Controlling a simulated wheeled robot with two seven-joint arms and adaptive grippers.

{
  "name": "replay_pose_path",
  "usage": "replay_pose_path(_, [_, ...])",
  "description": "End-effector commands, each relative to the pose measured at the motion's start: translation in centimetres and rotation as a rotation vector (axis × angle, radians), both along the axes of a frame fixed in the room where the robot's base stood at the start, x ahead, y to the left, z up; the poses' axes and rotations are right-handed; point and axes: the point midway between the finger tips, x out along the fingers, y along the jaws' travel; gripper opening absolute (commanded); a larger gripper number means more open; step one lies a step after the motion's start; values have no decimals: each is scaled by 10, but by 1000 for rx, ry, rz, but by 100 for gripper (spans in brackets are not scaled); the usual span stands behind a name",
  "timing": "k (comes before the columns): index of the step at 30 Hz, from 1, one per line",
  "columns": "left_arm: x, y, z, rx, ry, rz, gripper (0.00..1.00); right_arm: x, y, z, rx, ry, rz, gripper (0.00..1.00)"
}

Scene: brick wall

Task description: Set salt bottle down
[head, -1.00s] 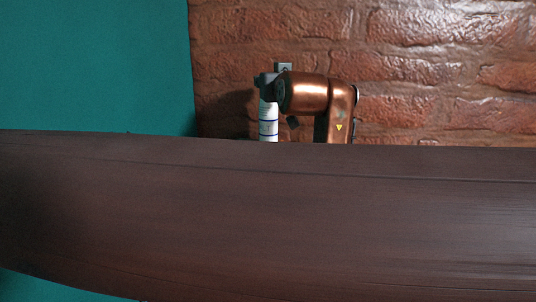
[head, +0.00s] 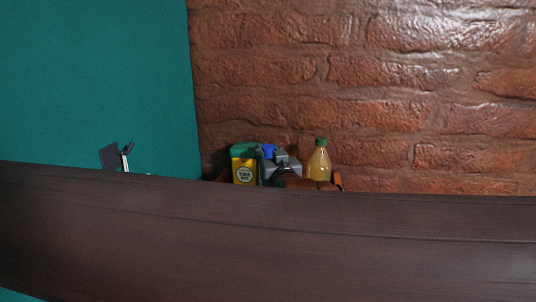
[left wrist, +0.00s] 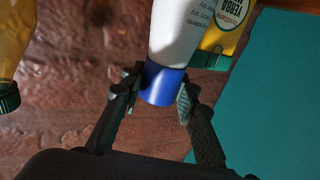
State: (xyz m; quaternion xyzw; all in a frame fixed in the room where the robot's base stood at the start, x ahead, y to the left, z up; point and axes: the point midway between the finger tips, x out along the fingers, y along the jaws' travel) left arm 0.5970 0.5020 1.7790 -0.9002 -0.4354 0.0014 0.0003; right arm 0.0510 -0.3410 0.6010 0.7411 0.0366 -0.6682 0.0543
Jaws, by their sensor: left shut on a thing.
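The salt bottle is white with a blue cap. In the left wrist view the salt bottle (left wrist: 180,35) runs up out of the frame. My left gripper (left wrist: 158,90) has its fingers on both sides of the blue cap and is shut on it. In the head view only the blue cap (head: 268,150) shows clearly, beside my grey left gripper (head: 283,158). The bottle's body and base are hidden there behind a yellow pack and a wide dark brown surface. My right gripper is not in view.
A yellow pack with a green top (head: 245,170) stands just left of the bottle. A yellowish bottle with a green cap (head: 319,163) stands right of my gripper. The dark brown surface (head: 270,245) blocks the lower view. A brick wall (head: 380,90) is behind.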

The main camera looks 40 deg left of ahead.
Motion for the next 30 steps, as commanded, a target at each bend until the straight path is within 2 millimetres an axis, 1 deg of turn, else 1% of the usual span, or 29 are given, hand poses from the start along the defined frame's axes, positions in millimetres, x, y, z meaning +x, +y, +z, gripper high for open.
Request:
replay_pose_path(1, [0,0,-5,1,0,0,0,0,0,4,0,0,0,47])
replay_pose_path(4, [-1,0,-13,2,-3,0,0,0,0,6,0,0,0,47])
replay_pose_path(16, [-1,0,-19,1,-3,0,0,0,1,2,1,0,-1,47])
replay_pose_path(17, [0,0,-19,0,-1,0,30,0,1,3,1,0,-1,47])
replay_pose_path(24, [0,0,-19,0,-1,0,46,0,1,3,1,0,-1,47])
replay_pose_path(30, [0,0,-19,0,-1,0,46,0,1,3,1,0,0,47])
